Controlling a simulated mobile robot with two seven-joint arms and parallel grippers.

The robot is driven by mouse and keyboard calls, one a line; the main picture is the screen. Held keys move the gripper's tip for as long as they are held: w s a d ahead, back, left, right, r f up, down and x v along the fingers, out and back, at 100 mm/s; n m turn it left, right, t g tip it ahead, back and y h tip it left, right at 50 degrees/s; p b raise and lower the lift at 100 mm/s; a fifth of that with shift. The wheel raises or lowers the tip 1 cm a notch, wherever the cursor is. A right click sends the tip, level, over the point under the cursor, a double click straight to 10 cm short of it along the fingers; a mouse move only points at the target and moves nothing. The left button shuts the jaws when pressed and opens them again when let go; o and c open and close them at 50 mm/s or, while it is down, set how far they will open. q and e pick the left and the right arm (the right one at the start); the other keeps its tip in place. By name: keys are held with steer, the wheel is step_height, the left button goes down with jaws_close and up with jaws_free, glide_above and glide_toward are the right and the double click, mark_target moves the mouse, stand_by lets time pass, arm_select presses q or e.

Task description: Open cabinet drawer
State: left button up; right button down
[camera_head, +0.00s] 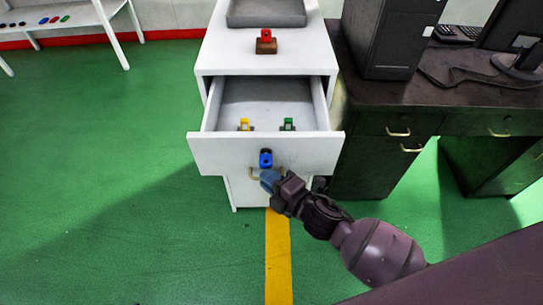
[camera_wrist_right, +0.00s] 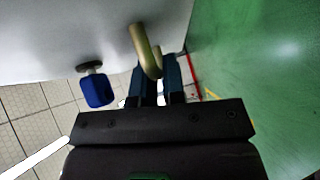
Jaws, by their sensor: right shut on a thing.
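A white cabinet (camera_head: 222,57) stands in the middle of the head view. Its upper drawer (camera_head: 213,153) is pulled out, and the inside shows. My right gripper (camera_head: 268,178) is at the drawer's front, low down. In the right wrist view its two fingers (camera_wrist_right: 157,82) are closed around the brass drawer handle (camera_wrist_right: 143,45). Part of the handle shows left of the gripper in the head view (camera_head: 252,174). A blue block-like piece (camera_head: 265,158) sits on the drawer front above the handle; it also shows in the wrist view (camera_wrist_right: 96,90). My left gripper is not in view.
A yellow piece (camera_head: 245,124) and a green piece (camera_head: 288,124) are at the drawer's front edge. A red piece (camera_head: 266,36) and grey tray (camera_head: 265,22) are on the cabinet top. A dark desk (camera_head: 375,125) stands close right. Green floor (camera_head: 110,160) is clear at left.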

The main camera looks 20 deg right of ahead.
steer(key=s+a, duration=0.1)
steer(key=s, duration=0.5)
steer(key=shift+a+p, duration=0.3)
steer(key=shift+p, duration=0.15)
steer(key=c, duration=1.2)
jaws_free()
steer(key=v, duration=1)
steer(key=shift+s+d+p, duration=0.15)
steer(key=shift+s+p, duration=0.2)
